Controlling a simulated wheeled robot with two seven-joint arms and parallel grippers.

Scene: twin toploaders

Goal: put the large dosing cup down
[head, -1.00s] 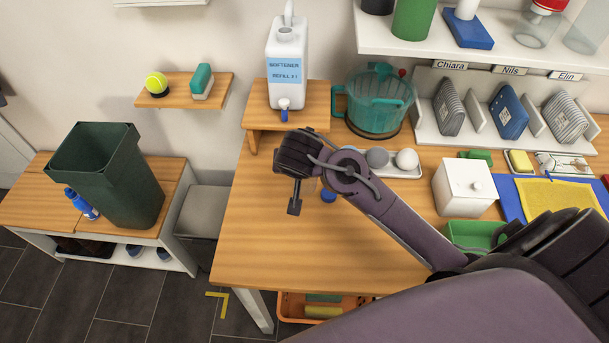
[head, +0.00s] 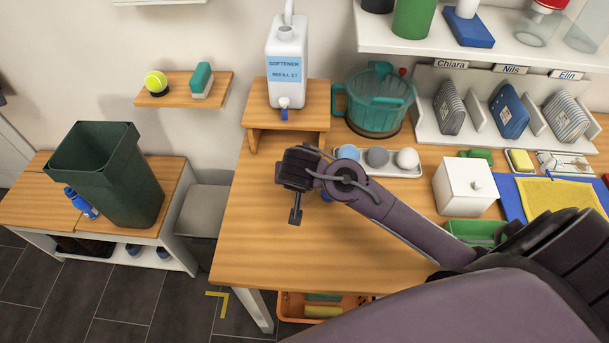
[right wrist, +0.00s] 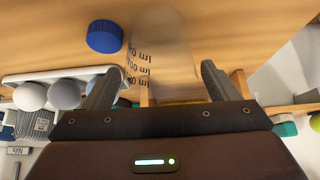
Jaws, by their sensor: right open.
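The large dosing cup (right wrist: 165,35) is clear, with dark ml markings. In the right wrist view it stands at the wooden table top, between and just beyond the fingertips of my right gripper (right wrist: 158,70). The fingers are spread, with a gap on either side of the cup. In the head view my right gripper (head: 295,210) is over the front left part of the table (head: 260,250). I cannot make out the cup there. My left gripper is in neither current view.
A blue cap (right wrist: 106,36) lies near the cup. A white tray (head: 405,172) with several balls is behind the arm. The softener jug (head: 287,65) stands on a small wooden riser (head: 316,100). The table's front left is clear.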

